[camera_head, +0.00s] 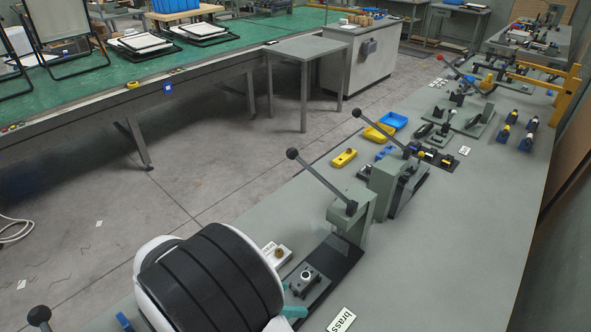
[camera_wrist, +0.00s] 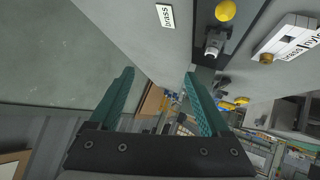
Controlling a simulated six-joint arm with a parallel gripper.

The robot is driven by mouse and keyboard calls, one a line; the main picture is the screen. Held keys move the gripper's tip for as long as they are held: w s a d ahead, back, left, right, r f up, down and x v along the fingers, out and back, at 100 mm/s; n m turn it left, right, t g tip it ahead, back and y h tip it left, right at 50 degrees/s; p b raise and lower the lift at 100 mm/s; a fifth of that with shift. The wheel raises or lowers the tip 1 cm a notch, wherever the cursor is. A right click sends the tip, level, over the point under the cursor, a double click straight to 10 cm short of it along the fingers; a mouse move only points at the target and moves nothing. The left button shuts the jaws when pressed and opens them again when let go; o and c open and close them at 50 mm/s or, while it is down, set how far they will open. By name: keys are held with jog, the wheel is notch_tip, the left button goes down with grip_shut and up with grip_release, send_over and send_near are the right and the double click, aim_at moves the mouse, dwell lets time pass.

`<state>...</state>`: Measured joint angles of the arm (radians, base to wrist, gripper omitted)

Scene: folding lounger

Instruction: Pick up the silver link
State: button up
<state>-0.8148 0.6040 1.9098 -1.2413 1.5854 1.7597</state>
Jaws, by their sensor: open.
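My gripper (camera_wrist: 159,76) is open, with its two teal fingers spread and nothing between them in the wrist view. In the head view, only a bit of a teal finger (camera_head: 293,311) shows past my arm at the bottom. A small silver round part (camera_head: 307,276) sits in a dark fixture (camera_head: 318,288) just right of my arm. In the wrist view, a silver part (camera_wrist: 213,46) shows beyond the right finger, apart from it. It may be the silver link, but I cannot tell for sure.
A lever press (camera_head: 350,215) stands behind the fixture, its handle leaning left. A white box (camera_head: 284,256) with a brass-coloured knob sits beside my arm. A "brass" label (camera_head: 341,319) lies on the grey bench (camera_head: 440,250).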

aim_at(302, 281)
jog(key=w+a+f+t, duration=0.3)
jog(key=a+f+t, duration=0.15)
jog(key=a, duration=0.25)
jog(key=x, duration=1.5)
jog(key=shift+s+d+f, duration=0.2)
grip_shut()
